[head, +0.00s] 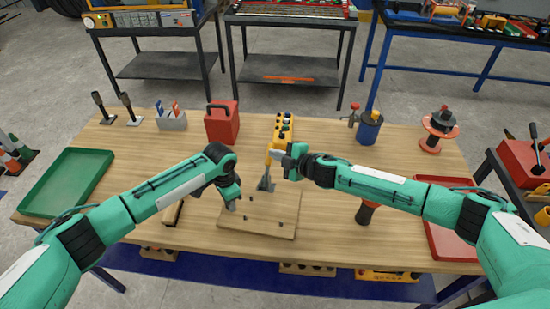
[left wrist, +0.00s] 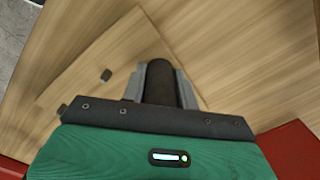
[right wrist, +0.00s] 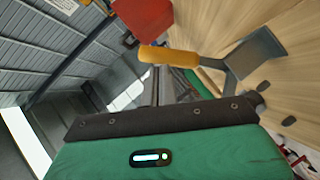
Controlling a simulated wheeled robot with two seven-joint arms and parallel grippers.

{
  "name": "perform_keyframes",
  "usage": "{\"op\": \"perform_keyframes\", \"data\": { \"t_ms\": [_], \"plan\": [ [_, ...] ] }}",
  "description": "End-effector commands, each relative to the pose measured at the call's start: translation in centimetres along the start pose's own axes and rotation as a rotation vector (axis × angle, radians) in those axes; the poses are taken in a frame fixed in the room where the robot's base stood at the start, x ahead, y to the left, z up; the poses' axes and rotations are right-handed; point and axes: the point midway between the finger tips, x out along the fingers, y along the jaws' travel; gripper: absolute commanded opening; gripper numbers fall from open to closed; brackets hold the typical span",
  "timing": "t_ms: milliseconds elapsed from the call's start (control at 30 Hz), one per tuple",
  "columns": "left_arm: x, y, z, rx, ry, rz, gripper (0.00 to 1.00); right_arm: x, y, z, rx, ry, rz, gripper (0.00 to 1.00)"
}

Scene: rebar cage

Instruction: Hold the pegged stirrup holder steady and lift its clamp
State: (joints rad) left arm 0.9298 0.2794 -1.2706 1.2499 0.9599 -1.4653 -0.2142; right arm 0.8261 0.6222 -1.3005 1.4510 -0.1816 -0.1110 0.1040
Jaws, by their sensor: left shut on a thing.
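The pegged stirrup holder is a wooden board (head: 262,222) with several short dark pegs, lying flat on the workbench; it also shows in the left wrist view (left wrist: 100,62). My left gripper (head: 232,205) is low over the board's left part. In the left wrist view its fingers close on a dark round post (left wrist: 160,85); its base is hidden. The clamp has a grey plate (right wrist: 258,52) and a yellow-orange handle (right wrist: 170,55). In the head view the clamp (head: 266,181) stands at the board's back edge. My right gripper (head: 283,160) is at the handle; its grip is unclear.
A red can (head: 222,124) and a yellow control box (head: 283,127) stand behind the clamp. A green tray (head: 68,182) is at the left, a red tray (head: 447,240) at the right. A dark-handled tool (head: 367,212) lies right of the board.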

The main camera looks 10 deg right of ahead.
Motion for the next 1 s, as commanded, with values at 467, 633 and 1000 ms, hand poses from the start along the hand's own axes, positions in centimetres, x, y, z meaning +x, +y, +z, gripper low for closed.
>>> {"op": "perform_keyframes", "data": {
  "t_ms": [467, 633, 1000],
  "plan": [
    [-0.1, 0.0, 0.0, 0.001, 0.001, 0.000, 0.00, 1.9, -0.3, 2.8, 0.001, 0.000, 0.001, 0.00],
    [-0.1, 0.0, 0.0, 0.001, 0.001, 0.000, 0.00, 2.3, -0.5, 3.3, 0.000, 0.000, 0.001, 0.00],
    [-0.1, 0.0, 0.0, 0.001, 0.001, 0.000, 0.00, 2.5, -0.7, 3.7, 0.000, -0.001, 0.001, 0.00]
  ]
}}
